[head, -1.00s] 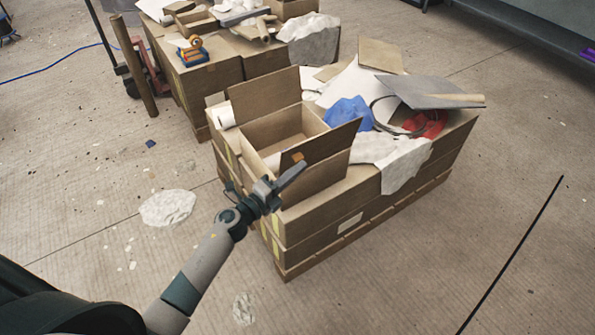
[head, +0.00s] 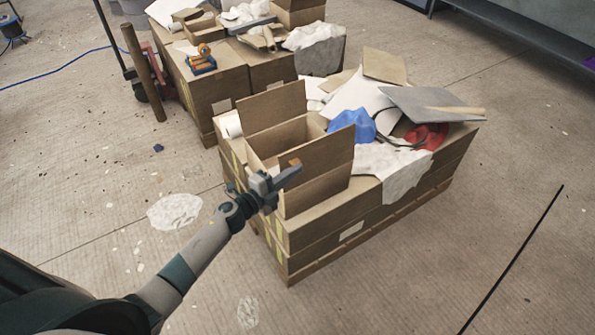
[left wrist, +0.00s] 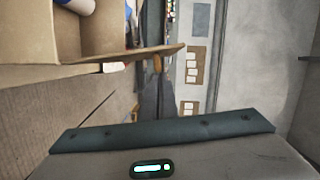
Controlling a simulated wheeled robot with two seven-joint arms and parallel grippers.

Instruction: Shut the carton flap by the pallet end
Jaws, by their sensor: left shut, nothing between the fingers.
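An open brown carton (head: 316,187) stands on the near left end of the stacked pallet load. Its back flap (head: 275,108) stands up. My right gripper is out of view.
A blue cloth (head: 352,124), a grey board (head: 432,103) and white sheets lie on the load right of the carton. A white roll (head: 230,126) is at its left. Another loaded pallet (head: 215,90) stands behind.

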